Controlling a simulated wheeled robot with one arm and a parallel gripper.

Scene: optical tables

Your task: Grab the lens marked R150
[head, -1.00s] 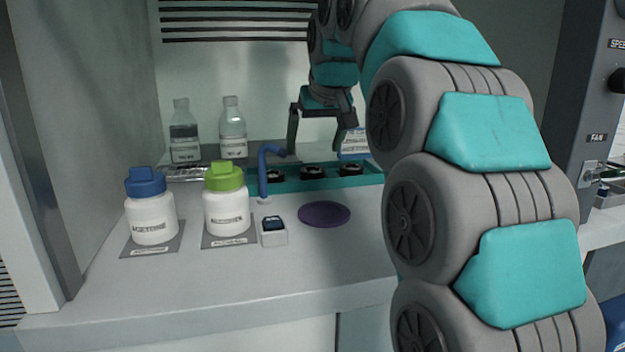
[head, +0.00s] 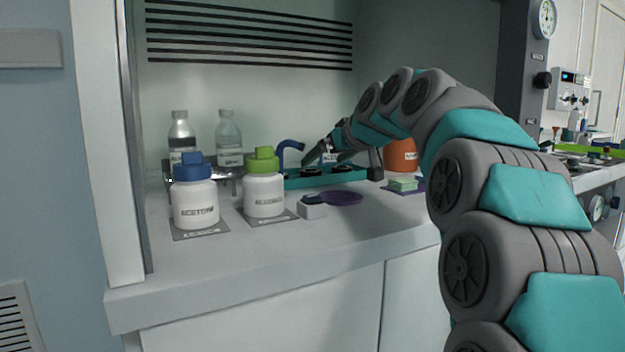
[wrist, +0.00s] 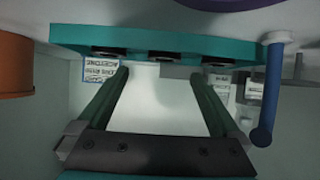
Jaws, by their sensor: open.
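A teal rack (head: 295,183) stands on the hood's work surface and holds black round pieces, likely the lenses. Two of these pieces (head: 341,168) show in the head view. In the wrist view the rack (wrist: 190,42) crosses the top, with three dark round pieces (wrist: 165,54) along its edge. No R150 marking is readable. My gripper (head: 327,155) is open near the rack's back side. In the wrist view its two fingers (wrist: 160,75) point toward the rack, with nothing between them.
A blue bent tube (head: 286,152) stands at the rack's left end. White bottles with blue (head: 196,205) and green (head: 264,195) lids, a purple disc (head: 342,198) and a small white box (head: 312,208) stand in front. An orange container (head: 402,155) is at right.

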